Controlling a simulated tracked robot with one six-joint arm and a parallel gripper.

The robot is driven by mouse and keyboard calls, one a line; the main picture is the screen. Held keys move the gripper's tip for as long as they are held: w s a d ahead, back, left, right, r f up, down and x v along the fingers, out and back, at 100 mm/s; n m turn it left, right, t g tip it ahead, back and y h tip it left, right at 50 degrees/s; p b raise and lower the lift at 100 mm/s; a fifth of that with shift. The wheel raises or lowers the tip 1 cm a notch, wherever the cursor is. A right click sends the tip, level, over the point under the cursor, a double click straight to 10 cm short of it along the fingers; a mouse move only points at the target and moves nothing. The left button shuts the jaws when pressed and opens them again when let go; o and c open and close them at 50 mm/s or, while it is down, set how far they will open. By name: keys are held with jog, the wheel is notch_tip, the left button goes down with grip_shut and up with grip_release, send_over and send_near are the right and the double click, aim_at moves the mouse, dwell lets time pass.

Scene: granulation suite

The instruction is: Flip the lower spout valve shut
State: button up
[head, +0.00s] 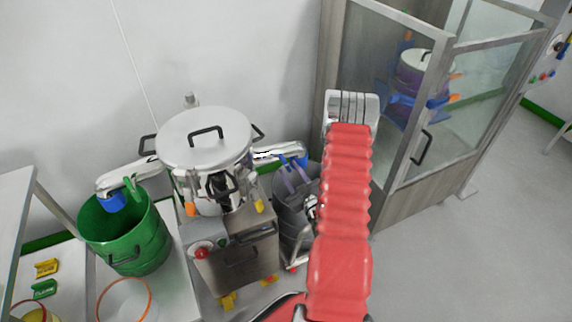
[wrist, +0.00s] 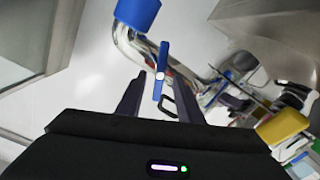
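A blue valve lever (wrist: 160,68) stands on a shiny bent spout pipe (wrist: 133,45) that ends in a blue cuff (wrist: 137,12). My gripper (wrist: 159,82) is open, its two dark fingers apart on either side of this lever. Gaps show at both sides, and I cannot tell any contact. In the head view, the steel vessel (head: 205,137) has a left spout (head: 128,176) with a green lever (head: 130,185) and a right spout (head: 280,150) with blue parts (head: 298,160). My red-sleeved arm partly covers the area right of the vessel.
A green bin (head: 125,237) stands under the left spout. A dark grey bin (head: 290,215) is below the right spout. A steel cabinet (head: 240,255) with a red button supports the vessel. A glass-doored booth (head: 465,105) stands right, with open floor (head: 430,250) before it.

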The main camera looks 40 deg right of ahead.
aim_at(286, 164)
jog(key=shift+x, duration=2.15)
grip_shut()
